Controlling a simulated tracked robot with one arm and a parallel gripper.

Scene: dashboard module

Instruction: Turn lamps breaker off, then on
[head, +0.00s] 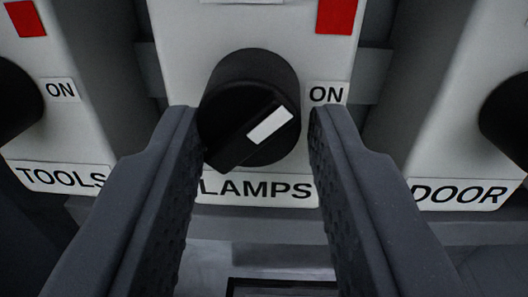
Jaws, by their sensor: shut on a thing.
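The lamps breaker is a light grey box in the middle of the head view, with a black rotary knob (240,90) on its front. The knob's white mark (270,125) is tilted, its upper end pointing up and right, towards the ON label (327,94). The LAMPS label (262,189) is below the knob, its left edge partly hidden by my left finger. My gripper (254,125) has one dark finger on each side of the knob and is shut on it.
The tools breaker (75,125) with its black knob is on the left, and the door breaker (450,130) with its knob is on the right. Narrow darker gaps separate the boxes. A red square (336,15) is at the top of the lamps breaker.

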